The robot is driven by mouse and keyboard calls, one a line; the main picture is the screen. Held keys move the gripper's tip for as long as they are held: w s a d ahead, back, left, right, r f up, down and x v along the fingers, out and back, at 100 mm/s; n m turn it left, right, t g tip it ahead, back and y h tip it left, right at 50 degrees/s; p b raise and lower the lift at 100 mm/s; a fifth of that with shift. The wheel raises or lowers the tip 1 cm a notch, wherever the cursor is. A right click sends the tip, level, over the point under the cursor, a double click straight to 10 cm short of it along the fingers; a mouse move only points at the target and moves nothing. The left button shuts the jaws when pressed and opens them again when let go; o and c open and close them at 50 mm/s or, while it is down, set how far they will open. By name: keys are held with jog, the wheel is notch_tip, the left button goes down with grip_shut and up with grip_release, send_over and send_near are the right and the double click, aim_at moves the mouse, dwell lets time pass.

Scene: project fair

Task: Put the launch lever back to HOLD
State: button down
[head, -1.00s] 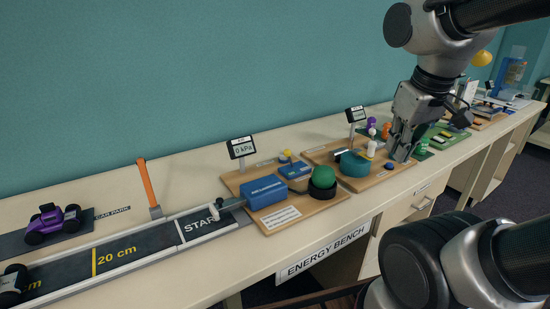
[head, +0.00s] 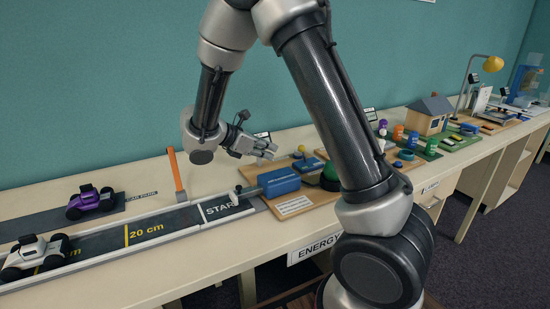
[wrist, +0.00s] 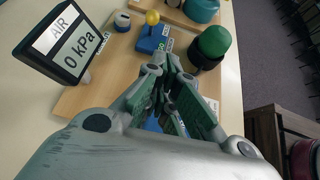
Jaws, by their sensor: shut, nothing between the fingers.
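The launch lever looks to be the yellow knob (wrist: 152,18) on a blue block (wrist: 152,40) in the wrist view. Small labels lie at the block's right side, one green, too small to read surely. In the head view the yellow knob (head: 301,149) shows small beyond my gripper. My gripper (head: 270,152) is shut and empty, held above the air board near its gauge. In the wrist view my gripper (wrist: 168,62) has its fingers together, on the near side of the blue block and apart from the knob. Which way the lever leans is unclear.
The air gauge (wrist: 66,42) reads 0 kPa, left of the fingers. A green dome (wrist: 215,40) in a black ring stands right of the lever. An orange upright arm (head: 175,172) stands behind the track.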

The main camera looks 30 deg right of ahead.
jog(key=shift+w+a+f+n+t, duration=0.15)
jog(key=shift+w+a+f+n, duration=0.2)
jog(key=shift+a, duration=0.25)
jog(key=shift+w+a+f+n+t, duration=0.15)
jog(key=shift+w+a+f+n, duration=0.2)
jog(key=shift+a, duration=0.25)
jog(key=x, duration=0.9)
jog(key=shift+d, duration=0.35)
jog(key=d, duration=0.3)
jog(key=shift+w+d+r, duration=0.15)
jog(key=shift+w+r, duration=0.1)
jog(key=shift+w, duration=0.05)
jog(key=shift+w+d+r, duration=0.15)
jog(key=shift+d, duration=0.25)
jog(key=shift+d+r, duration=0.1)
jog(key=shift+d+r, duration=0.15)
